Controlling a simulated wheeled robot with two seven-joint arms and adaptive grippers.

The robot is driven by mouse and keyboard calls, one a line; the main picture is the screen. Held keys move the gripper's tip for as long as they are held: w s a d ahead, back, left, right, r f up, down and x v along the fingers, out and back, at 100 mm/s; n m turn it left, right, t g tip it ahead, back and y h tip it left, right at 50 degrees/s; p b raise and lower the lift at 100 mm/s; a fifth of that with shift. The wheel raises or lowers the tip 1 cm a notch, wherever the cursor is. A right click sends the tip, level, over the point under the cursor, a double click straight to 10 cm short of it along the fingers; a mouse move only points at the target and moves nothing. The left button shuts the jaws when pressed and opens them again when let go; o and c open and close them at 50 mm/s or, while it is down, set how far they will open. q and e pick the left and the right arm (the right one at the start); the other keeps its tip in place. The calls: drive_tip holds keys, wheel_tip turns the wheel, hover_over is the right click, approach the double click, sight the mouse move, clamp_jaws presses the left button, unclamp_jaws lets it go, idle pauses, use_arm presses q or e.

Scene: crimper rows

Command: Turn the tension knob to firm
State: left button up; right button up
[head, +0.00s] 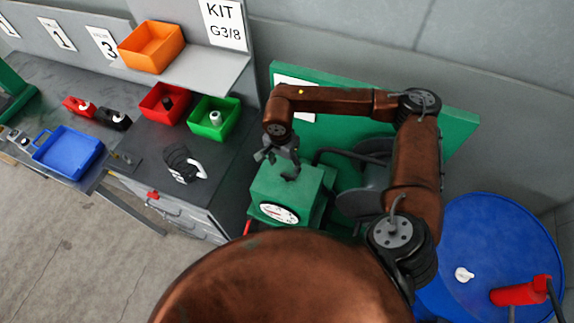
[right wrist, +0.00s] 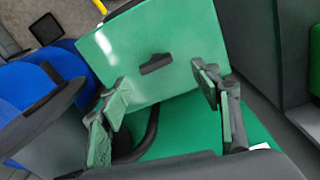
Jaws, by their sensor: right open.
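The green machine box (head: 312,184) stands in the middle of the head view, with a white dial (head: 278,213) and a needle on its front. In the right wrist view a short dark bar, which looks like the tension knob (right wrist: 156,64), sits on the flat green top face (right wrist: 185,48). My right gripper (head: 278,165) is over the box top, its fingers pointing down. In the right wrist view its two green-padded fingers (right wrist: 162,78) are spread wide, with nothing between them and the knob beyond their tips. No setting marks are readable. My left gripper is not in view.
A green panel (head: 455,128) stands behind the box. A blue drum (head: 475,225) with a red tool (head: 520,292) is at right.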

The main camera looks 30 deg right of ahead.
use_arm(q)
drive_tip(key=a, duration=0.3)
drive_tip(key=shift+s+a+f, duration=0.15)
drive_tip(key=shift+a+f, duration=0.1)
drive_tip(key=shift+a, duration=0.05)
use_arm(e)
drive_tip(key=a+r, duration=0.4)
drive_tip(key=r, duration=1.1)
drive_tip(key=shift+a+r, duration=0.15)
drive_tip(key=shift+r, duration=0.2)
